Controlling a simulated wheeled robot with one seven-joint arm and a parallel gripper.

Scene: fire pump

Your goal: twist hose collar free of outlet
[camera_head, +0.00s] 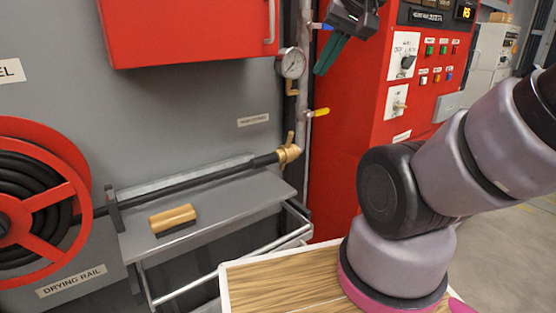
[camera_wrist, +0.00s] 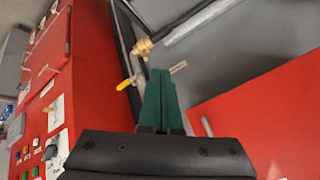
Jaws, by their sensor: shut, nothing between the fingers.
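The brass hose collar (camera_head: 288,153) sits at the right end of the black hose (camera_head: 222,172), against the vertical pipe, with a small lug pointing up. The outlet behind it is mostly hidden. In the wrist view the brass collar (camera_wrist: 142,47) shows beyond my fingertips, up and to the left. My gripper (camera_head: 320,70) has green fingers, shut together with nothing between them. It is raised above and to the right of the collar, in front of the red cabinet's edge, and is apart from the collar. The fingers (camera_wrist: 160,75) also show closed in the wrist view.
A pressure gauge (camera_head: 291,63) and a yellow-handled valve (camera_head: 318,113) are on the pipework above the collar. A grey shelf (camera_head: 215,205) below holds a wooden-backed brush (camera_head: 172,218). A red hose reel (camera_head: 70,160) is left, a red control cabinet (camera_head: 345,150) right.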

